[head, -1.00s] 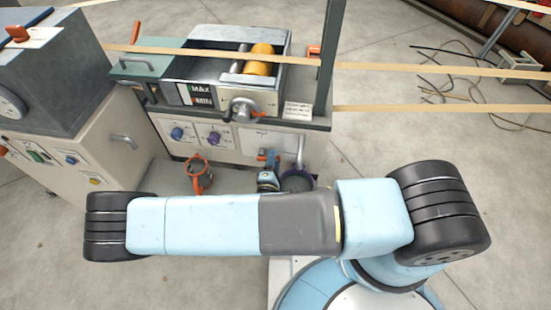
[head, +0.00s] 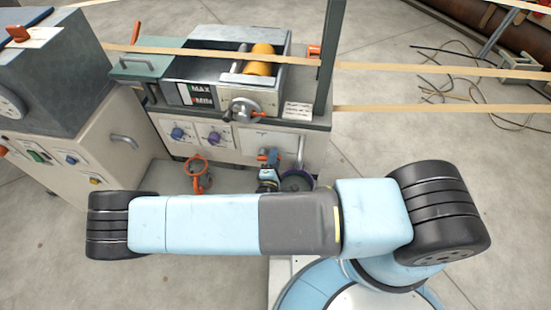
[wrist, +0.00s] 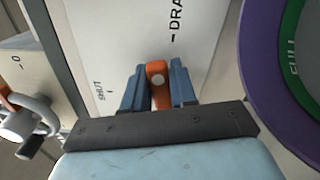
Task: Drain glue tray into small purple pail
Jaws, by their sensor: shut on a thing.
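My gripper (wrist: 158,88) has its blue fingers shut on an orange drain lever (wrist: 157,70), seen in the wrist view. The lever is on a pale plate (wrist: 125,35) marked "SHUT" and, partly cut off, "DRA". Which mark the lever points at is unclear. The small purple pail (head: 297,181) stands on the floor below the drain pipe, partly hidden by my arm. Its purple rim (wrist: 250,60) and green "FULL" band show at right in the wrist view. The glue tray (head: 202,64) sits on the machine, with a yellow roller (head: 262,58) and a MAX/MIN gauge.
Pale strips (head: 430,70) run across at right.

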